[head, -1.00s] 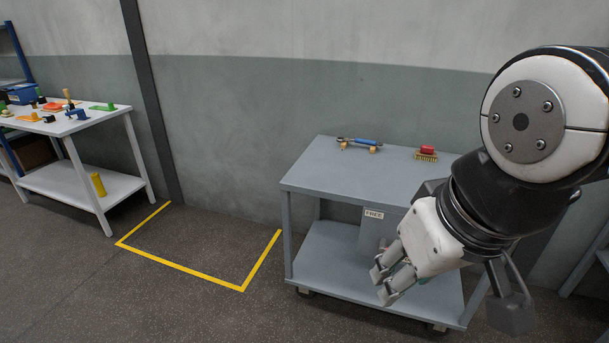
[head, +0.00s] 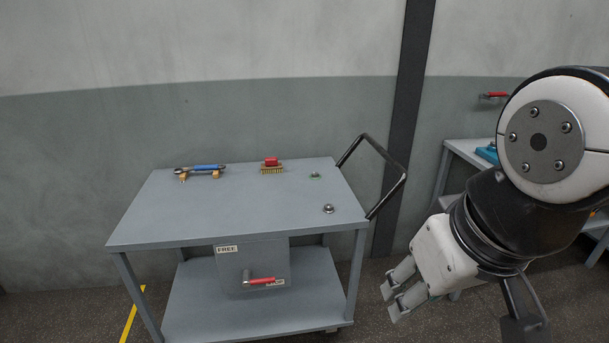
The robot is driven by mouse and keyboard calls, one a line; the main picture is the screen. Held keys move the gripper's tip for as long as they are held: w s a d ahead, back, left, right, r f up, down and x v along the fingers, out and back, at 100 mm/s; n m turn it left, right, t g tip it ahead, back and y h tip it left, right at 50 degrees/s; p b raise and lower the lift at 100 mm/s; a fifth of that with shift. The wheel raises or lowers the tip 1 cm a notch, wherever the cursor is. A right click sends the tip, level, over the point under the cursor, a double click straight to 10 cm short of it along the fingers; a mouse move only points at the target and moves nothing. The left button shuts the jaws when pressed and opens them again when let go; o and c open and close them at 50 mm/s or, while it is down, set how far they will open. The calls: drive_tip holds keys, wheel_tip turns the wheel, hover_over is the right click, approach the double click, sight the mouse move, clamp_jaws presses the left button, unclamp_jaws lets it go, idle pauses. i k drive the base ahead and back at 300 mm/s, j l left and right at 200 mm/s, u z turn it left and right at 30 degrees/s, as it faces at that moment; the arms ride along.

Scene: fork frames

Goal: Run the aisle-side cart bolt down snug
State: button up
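The grey cart (head: 150,215) stands against the wall, left of my gripper. Its top carries two small bolt heads near the right end. The nearer one (head: 328,209), on the side away from the wall, is a silver head on a round base. The farther one (head: 315,175), toward the wall, shows some green. I cannot tell how tight either is. A blue-handled wrench (head: 205,168) lies across wooden rests at the top's back left. My gripper (head: 394,298) hangs right of the cart, below its top, fingers apart and empty.
A red-handled brush (head: 271,165) lies at the cart's back. A black push handle (head: 396,190) rises at its right end. A panel under the top has a red lever (head: 262,281) and a FREE label (head: 227,249). A bench (head: 462,150) stands at right.

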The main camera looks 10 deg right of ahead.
sight(329, 207)
drive_tip(key=z, duration=0.15)
drive_tip(key=i+l, duration=0.1)
drive_tip(key=i, duration=0.45)
drive_tip(key=i+l, duration=0.1)
drive_tip(key=i, duration=0.4)
drive_tip(key=u, duration=0.05)
